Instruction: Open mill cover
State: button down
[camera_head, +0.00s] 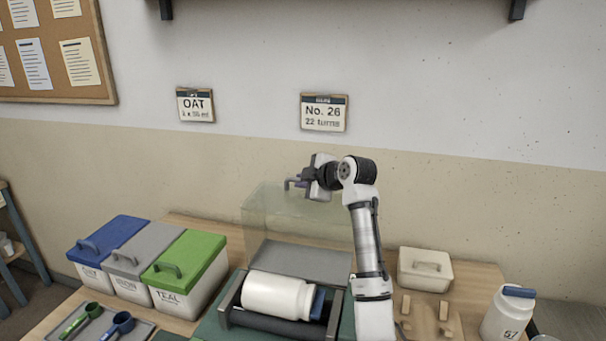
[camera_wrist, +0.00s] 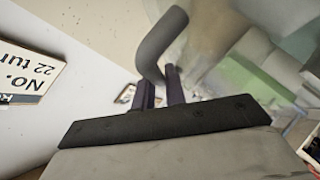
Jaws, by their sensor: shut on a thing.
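The mill cover (camera_head: 268,225) is a clear, greenish box. It stands raised behind the white jar (camera_head: 272,295), which lies on its side on the mill's dark rollers (camera_head: 262,326) and looks uncovered from the front. My gripper (camera_head: 298,184) is at the cover's upper edge, its fingers pointing left. In the wrist view, its two purple fingers (camera_wrist: 160,90) are shut on a grey bent handle (camera_wrist: 160,45). The pale, see-through cover also shows behind them in the wrist view (camera_wrist: 245,75). How far it is tilted is hard to tell.
Blue (camera_head: 113,240), grey (camera_head: 145,250) and green (camera_head: 190,260) lidded buckets stand at the left. A tray with scoops (camera_head: 90,325) is in front. At the right are a cream lidded box (camera_head: 425,270), a wooden rack (camera_head: 428,317) and a blue-capped jar (camera_head: 506,318). The wall is close behind.

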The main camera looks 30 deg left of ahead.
jog(key=shift+w+a+f, duration=0.15)
jog(key=shift+w+f, duration=0.05)
jog(key=shift+w, duration=0.2)
jog(key=c, duration=1.5)
grip_release()
jog(key=shift+o, duration=0.2)
jog(key=shift+s+d, duration=0.1)
jog(key=shift+d, duration=0.25)
jog(key=b+v, duration=0.1)
jog(key=v, duration=0.3)
jog(key=b+v, duration=0.2)
jog(key=v, duration=0.2)
jog(key=b+v, duration=0.1)
jog(key=v, duration=0.4)
jog(key=shift+r, duration=0.45)
jog(key=shift+a, duration=0.1)
